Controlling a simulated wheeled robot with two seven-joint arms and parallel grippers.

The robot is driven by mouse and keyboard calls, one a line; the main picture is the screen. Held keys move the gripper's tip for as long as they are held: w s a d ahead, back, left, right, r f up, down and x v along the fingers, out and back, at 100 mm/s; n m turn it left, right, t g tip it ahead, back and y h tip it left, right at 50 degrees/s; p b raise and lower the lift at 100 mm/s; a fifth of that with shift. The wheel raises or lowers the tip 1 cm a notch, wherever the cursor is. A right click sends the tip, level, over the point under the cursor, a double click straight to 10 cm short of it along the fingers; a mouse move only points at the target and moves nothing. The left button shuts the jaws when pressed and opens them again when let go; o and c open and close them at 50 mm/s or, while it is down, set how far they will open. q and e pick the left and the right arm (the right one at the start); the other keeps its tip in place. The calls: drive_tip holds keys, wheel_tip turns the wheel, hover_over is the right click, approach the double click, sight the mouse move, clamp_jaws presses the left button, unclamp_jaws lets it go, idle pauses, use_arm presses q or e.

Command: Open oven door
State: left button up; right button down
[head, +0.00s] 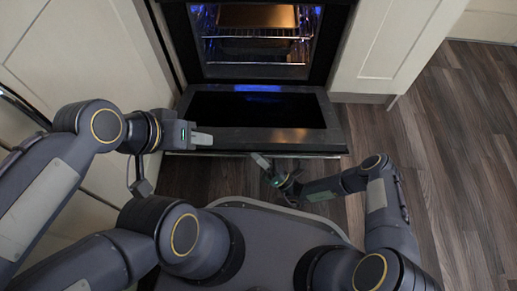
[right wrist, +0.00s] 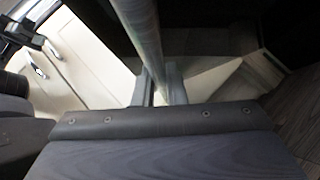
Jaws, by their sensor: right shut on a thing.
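The oven door (head: 255,138) is hinged down, lying about flat in front of the lit oven cavity (head: 255,42). Its bar handle (head: 310,155) runs along the near edge. My right gripper (head: 262,161) is at the middle of this handle, shut on it. In the right wrist view the handle (right wrist: 138,35) passes between the two fingers (right wrist: 160,88). My left gripper (head: 203,138) is over the left front part of the door; its fingers overlap from above, so their opening is hidden. I cannot tell whether it touches the door.
Wire racks (head: 255,45) and a brown tray or plate (head: 256,15) show inside the oven. Cream cabinets stand left (head: 85,50) and right (head: 385,40) of it. The wooden floor (head: 460,150) is clear on the right. My base is close to the door's near edge.

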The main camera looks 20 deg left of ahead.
drive_tip(key=shift+w+f, duration=0.2)
drive_tip(key=shift+f, duration=0.3)
drive_tip(key=c, duration=1.5)
unclamp_jaws()
drive_tip(key=shift+s, duration=0.2)
